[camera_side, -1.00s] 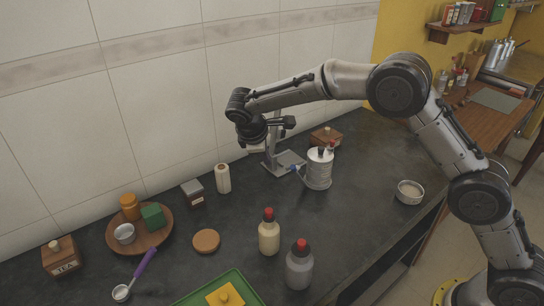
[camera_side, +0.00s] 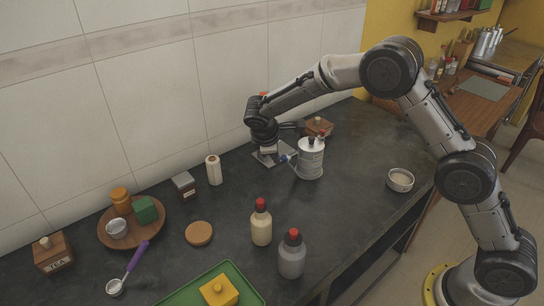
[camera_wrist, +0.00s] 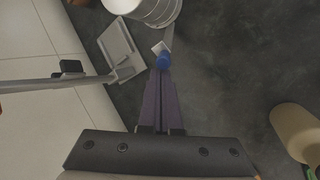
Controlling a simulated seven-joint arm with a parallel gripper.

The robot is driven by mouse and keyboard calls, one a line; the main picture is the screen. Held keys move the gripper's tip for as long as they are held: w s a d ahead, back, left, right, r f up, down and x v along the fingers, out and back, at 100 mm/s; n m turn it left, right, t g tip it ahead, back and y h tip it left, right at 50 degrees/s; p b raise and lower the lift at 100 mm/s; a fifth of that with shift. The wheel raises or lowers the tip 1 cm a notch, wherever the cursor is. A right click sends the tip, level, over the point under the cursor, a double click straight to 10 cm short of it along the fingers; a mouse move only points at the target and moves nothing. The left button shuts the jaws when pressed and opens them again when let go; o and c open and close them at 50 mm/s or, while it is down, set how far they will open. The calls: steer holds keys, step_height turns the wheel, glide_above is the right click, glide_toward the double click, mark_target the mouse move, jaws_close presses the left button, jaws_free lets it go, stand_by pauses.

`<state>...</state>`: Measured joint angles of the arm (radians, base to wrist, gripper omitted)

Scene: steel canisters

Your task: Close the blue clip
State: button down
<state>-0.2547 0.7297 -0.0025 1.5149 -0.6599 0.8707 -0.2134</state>
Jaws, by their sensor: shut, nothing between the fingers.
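The small blue clip (camera_side: 284,157) is at the left side of the steel canister (camera_side: 311,160), low near a stand's base plate. In the wrist view the blue clip (camera_wrist: 163,61) sits just beyond my fingertips, beside a small pale tab, below the canister (camera_wrist: 158,9). My gripper (camera_wrist: 161,73) is shut and empty, its long purple fingers together. The tips touch or nearly touch the clip; I cannot tell which. In the side view my gripper (camera_side: 268,151) is beside the clip, its fingers largely hidden. Whether the clip is open or closed is unclear.
A stand's base plate (camera_wrist: 116,51) and its grey pole (camera_wrist: 35,83) lie close left of my fingers. A wooden box (camera_side: 318,126) is behind the canister. A white roll (camera_side: 214,170) stands left, and a bowl (camera_side: 400,180) right.

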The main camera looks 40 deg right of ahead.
steer(key=shift+d+r+y, duration=0.3)
steer(key=shift+d, duration=0.2)
steer(key=d+r+y, duration=0.2)
steer(key=d+y, duration=0.1)
steer(key=d, duration=0.3)
steer(key=shift+d+r, duration=0.15)
steer(key=shift+d, duration=0.2)
stand_by(0.3)
stand_by(0.4)
steer(key=shift+w, duration=0.1)
